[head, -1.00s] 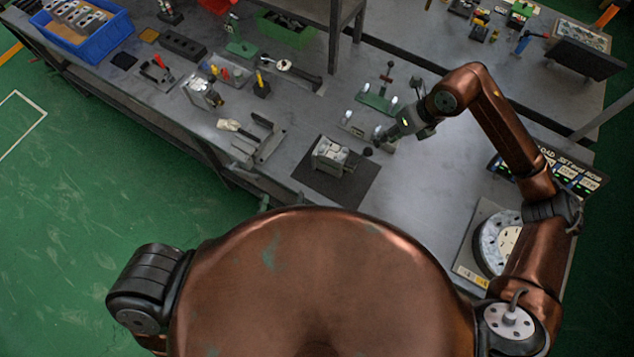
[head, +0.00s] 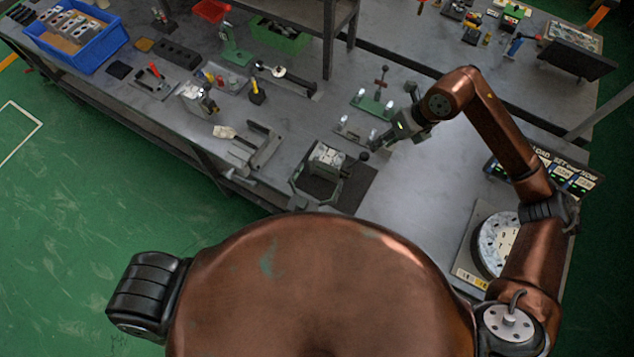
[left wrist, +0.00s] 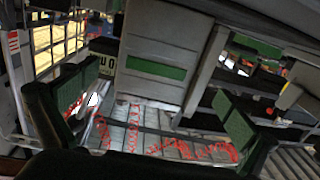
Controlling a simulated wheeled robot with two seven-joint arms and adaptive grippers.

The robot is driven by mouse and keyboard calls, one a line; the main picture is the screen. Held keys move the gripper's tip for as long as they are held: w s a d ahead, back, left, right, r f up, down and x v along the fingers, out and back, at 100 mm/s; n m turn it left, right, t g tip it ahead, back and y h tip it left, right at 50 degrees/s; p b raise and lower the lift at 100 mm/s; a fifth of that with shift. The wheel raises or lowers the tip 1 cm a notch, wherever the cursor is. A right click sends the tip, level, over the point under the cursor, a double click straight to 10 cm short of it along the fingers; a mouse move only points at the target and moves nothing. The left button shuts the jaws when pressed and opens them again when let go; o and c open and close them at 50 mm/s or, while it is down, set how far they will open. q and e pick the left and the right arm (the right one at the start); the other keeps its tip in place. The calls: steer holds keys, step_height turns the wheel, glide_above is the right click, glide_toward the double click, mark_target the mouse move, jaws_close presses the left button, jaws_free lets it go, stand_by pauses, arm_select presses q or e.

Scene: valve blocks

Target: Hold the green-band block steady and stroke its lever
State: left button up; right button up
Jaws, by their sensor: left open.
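The green-band block (head: 327,158) stands on a dark mat (head: 362,182) near the front of the bench. Its green band shows in the left wrist view (left wrist: 155,68). Its lever ends in a dark knob (head: 364,156) on the block's right. My left gripper (head: 322,187) has its dark fingers on either side of the block, open. In the left wrist view my left gripper (left wrist: 152,106) shows green pads with gaps to the block. My right gripper (head: 380,144) points down-left, close to the knob; contact and jaw opening are too small to tell.
A grey bracket-like fixture (head: 255,150) lies left of the mat. A green-based stand (head: 376,102) is just behind my right gripper. A round dial plate (head: 495,245) sits at the right. A blue bin (head: 75,38) is at the back left. Bench right of the mat is clear.

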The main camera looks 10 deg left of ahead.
arm_select(q)
steer(key=shift+x, duration=0.85)
steer(key=shift+c, duration=0.3)
